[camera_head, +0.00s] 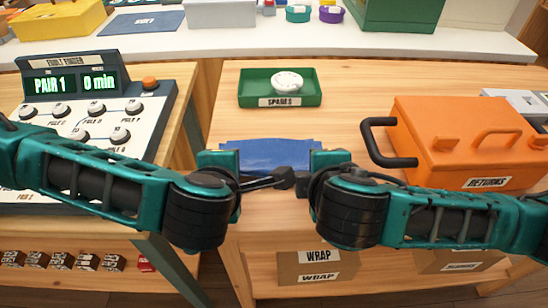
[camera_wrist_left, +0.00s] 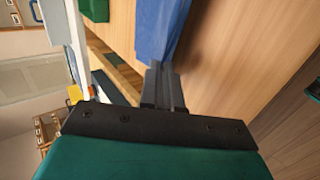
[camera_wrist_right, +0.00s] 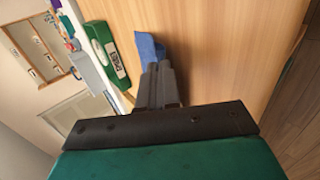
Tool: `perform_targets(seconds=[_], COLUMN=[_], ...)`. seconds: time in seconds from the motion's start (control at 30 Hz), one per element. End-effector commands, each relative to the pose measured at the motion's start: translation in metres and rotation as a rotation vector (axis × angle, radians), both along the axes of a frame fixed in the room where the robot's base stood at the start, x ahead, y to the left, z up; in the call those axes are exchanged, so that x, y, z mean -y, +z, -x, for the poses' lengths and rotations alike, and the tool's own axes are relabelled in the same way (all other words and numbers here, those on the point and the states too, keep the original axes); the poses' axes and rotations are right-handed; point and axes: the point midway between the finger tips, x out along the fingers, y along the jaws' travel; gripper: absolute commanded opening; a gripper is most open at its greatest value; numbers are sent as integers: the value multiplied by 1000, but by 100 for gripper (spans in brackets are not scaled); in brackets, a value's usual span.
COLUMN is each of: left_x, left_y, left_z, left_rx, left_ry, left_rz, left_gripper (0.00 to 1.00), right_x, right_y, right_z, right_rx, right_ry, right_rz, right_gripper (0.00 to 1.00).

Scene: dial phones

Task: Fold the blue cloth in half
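The blue cloth (camera_head: 270,155) is over the wooden table in front of me, between my two hands in the head view. It looks like a narrow band there, and its lower part is hidden by my arms. In the left wrist view the cloth (camera_wrist_left: 162,28) runs out from the fingertips. My left gripper (camera_wrist_left: 162,70) has its fingers close together at the cloth and appears shut on it. In the right wrist view a bunched bit of cloth (camera_wrist_right: 148,46) shows at the tips of my right gripper (camera_wrist_right: 158,68), whose fingers also appear closed on it.
A green tray (camera_head: 250,102) labelled SPARES holds a white dial (camera_head: 288,82) behind the cloth. An orange RETURNS box (camera_head: 455,135) with a black handle (camera_head: 378,142) stands right. A timer panel (camera_head: 95,115) stands left. Bare table (camera_head: 350,90) lies between tray and box.

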Motion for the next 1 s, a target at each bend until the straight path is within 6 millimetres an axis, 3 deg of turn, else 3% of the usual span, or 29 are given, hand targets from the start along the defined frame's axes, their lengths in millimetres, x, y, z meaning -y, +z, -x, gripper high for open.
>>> perform_targets(seconds=[0.8,1.0], left_x=[-2,-2], left_y=[-8,-8], left_z=[7,7], left_rx=[81,81], left_ry=[4,4], left_rz=[-2,-2], left_gripper=[0,22], right_x=[0,0], right_y=[-8,-8], right_z=[9,9], right_rx=[79,79], right_ry=[1,1], right_rz=[1,1], right_gripper=[0,21])
